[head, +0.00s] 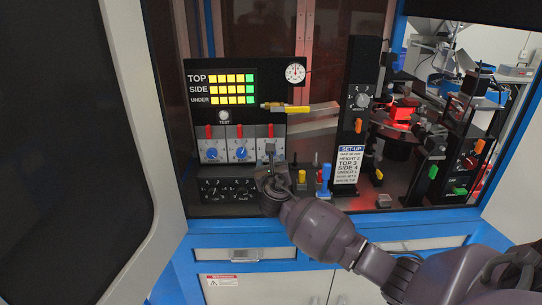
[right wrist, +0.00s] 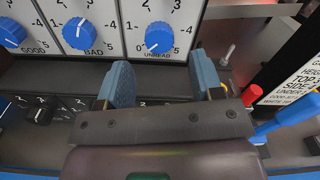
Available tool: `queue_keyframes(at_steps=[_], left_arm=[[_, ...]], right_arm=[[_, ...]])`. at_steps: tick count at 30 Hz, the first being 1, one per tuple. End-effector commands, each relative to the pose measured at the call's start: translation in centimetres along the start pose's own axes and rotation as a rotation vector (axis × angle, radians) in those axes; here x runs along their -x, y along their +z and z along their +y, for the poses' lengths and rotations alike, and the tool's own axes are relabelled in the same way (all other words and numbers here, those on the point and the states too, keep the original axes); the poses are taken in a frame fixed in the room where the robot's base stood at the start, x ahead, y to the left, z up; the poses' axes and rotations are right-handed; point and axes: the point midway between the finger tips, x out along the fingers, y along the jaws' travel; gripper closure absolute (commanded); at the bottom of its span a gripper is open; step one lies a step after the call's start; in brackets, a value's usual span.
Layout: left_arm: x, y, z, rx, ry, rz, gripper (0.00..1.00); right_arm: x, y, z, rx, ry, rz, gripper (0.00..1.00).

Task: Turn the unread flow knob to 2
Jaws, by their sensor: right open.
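The unread flow knob (right wrist: 158,37) is a blue knob on a white dial plate marked UNREAD, with numbers up to 5. Its pale pointer mark appears to face the lower left, by the 0. My right gripper (right wrist: 164,78) is open, with its two blue-grey fingers just below and in front of that knob, apart from it and with nothing between them. In the head view, my right gripper (head: 270,158) stands before the third dial panel and hides most of it. My left gripper is not in view.
The BAD knob (right wrist: 78,33) and GOOD knob (right wrist: 12,32) sit close on the left. A black panel of small knobs (head: 226,189) lies below. A red-capped lever (right wrist: 252,95) and the set-up card (head: 348,165) stand to the right. An open door (head: 85,130) fills the left.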

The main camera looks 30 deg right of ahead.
Motion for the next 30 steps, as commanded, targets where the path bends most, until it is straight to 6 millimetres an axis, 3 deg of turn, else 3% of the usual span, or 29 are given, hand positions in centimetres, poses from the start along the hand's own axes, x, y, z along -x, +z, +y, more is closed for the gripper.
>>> queue_keyframes(at_steps=[9, 23, 30], left_arm=[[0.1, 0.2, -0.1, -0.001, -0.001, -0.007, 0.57], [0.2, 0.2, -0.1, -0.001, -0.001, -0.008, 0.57], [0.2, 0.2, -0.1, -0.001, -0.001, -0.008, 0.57]], right_arm=[[-3.9, 0.0, 0.1, -0.001, 0.0, 0.0, 0.4], [-4.8, 0.0, 0.1, -0.001, 0.001, 0.0, 0.4], [-4.8, 0.0, 0.1, -0.001, 0.001, 0.0, 0.73]])
